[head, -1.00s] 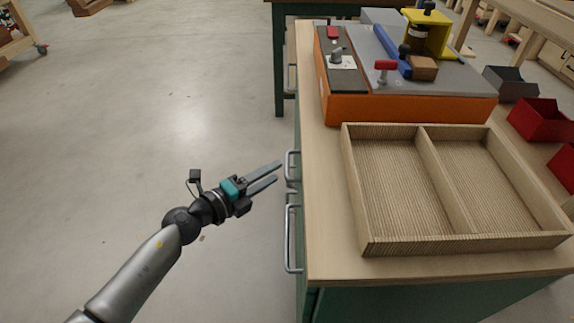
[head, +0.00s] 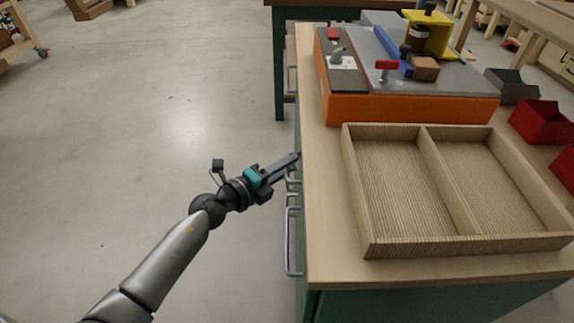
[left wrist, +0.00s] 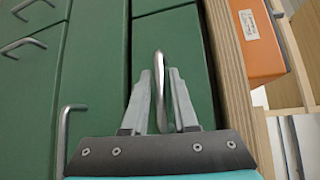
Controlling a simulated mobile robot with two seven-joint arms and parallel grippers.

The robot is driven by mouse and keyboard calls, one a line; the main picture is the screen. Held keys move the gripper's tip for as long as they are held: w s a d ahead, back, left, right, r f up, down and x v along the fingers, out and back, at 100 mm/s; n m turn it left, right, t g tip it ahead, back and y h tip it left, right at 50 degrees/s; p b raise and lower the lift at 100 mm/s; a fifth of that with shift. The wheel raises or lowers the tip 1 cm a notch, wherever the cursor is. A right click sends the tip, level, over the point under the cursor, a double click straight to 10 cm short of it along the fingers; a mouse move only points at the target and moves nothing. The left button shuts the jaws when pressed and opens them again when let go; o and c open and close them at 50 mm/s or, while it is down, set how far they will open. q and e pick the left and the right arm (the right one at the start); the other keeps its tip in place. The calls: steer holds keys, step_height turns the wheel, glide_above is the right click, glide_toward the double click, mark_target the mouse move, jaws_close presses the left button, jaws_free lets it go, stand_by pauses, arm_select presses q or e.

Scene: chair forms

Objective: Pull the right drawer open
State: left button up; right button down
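The right drawer (left wrist: 185,40) is a green front just under the wooden worktop edge, with a curved metal handle (left wrist: 160,75). It looks shut. My left gripper (left wrist: 162,82) is at this handle, one finger on each side of it. A narrow gap shows beside the handle, so the fingers look open around it. In the head view my left gripper (head: 293,158) reaches the cabinet's left side, its fingers overlapping each other and partly covering the handle (head: 292,181). My right gripper is not in view.
More metal handles sit lower on the cabinet; one is long (head: 289,240). A divided wooden tray (head: 355,195) and an orange box (head: 400,108) stand on the worktop (head: 325,200). Red bins (head: 540,122) are at the right. The floor (head: 130,130) left of the cabinet is clear.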

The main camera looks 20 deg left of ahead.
arm_select(q)
jaws_close()
stand_by(1.1)
